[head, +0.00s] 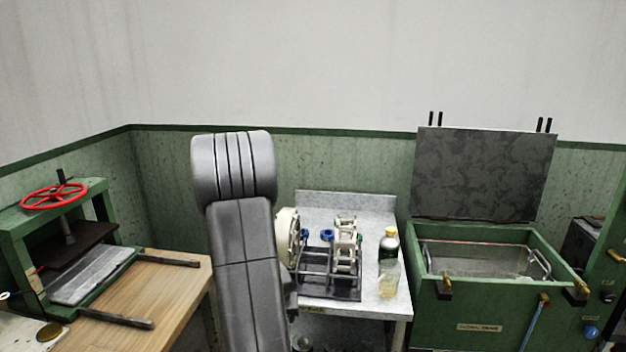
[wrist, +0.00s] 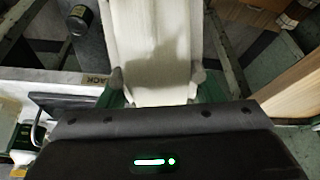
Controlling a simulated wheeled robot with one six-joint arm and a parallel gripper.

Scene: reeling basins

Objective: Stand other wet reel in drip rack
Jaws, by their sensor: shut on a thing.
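My gripper (wrist: 157,80) is shut on a cream reel (wrist: 153,45), with one fingertip at each side of it in the wrist view. In the head view my arm hides the gripper, and a cream round piece (head: 287,240), likely the held reel, shows at the arm's right edge beside the rack. The dark drip rack (head: 318,285) stands on the grey metal table. Another cream reel (head: 346,245) stands upright at the rack's right side. Small blue parts (head: 327,235) show between the two cream pieces. Whether the held reel touches the rack cannot be told.
A bottle with a yellow cap (head: 388,262) stands right of the rack on the metal table (head: 375,205). A green basin with a raised lid (head: 485,170) is further right. A wooden bench (head: 165,285) and a press with a red wheel (head: 55,196) are left.

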